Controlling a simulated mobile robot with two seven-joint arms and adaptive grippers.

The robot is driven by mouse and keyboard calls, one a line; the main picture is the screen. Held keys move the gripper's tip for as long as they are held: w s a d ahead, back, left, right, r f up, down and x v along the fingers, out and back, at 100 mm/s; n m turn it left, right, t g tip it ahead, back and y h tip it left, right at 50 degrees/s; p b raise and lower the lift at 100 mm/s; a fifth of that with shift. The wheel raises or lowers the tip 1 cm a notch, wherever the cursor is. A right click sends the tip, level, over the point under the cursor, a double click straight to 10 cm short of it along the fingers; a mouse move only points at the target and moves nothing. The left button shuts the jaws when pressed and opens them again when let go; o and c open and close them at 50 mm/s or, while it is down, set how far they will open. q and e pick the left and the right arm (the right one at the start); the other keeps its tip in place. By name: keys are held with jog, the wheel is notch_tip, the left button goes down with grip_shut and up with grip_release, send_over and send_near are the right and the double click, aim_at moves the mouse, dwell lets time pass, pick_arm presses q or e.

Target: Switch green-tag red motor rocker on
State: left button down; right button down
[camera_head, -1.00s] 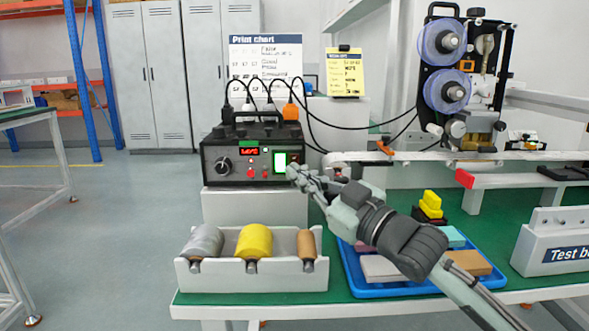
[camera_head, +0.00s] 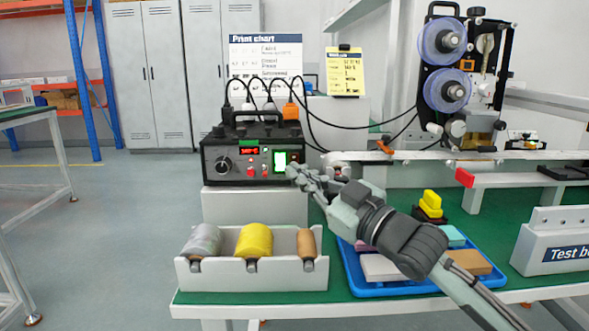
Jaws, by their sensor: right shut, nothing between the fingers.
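The black control box (camera_head: 235,166) stands on a light block at the back of the bench. Its front has a round knob (camera_head: 224,165), a small red-lit display (camera_head: 249,151), small red controls (camera_head: 251,172) and a bright green panel (camera_head: 281,158). I cannot tell from this size which part is the red motor rocker or how it is set. My right gripper (camera_head: 293,172) is shut and empty, with its tips at the box's right front, just below and right of the green panel. Whether they touch the box is unclear. My left gripper is not in view.
A grey rack (camera_head: 252,279) with three rolls stands in front. A blue tray (camera_head: 360,286) with several blocks lies under my right arm. A reel machine (camera_head: 460,80) stands at right. Several cables with plugs (camera_head: 291,110) rise behind the box.

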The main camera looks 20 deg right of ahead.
dwell(0.3)
jog(key=shift+w+d, duration=0.15)
jog(key=shift+w, duration=0.25)
jog(key=shift+w+f+p, duration=0.1)
jog(key=shift+w+p, duration=0.2)
jog(key=shift+p, duration=0.05)
dwell(0.4)
jog(key=shift+s, duration=0.1)
jog(key=shift+s+p, duration=0.35)
jog(key=shift+s, duration=0.3)
jog(key=shift+s+a+r+p, duration=0.15)
jog(key=shift+s+a+p, duration=0.1)
jog(key=shift+s, duration=0.5)
jog(key=shift+s+a+r+p, duration=0.2)
jog(key=shift+s+a, duration=0.1)
jog(key=shift+s, duration=0.45)
jog(key=shift+s+a+r+p, duration=0.15)
jog(key=shift+s+a+p, duration=0.1)
jog(key=shift+s, duration=0.6)
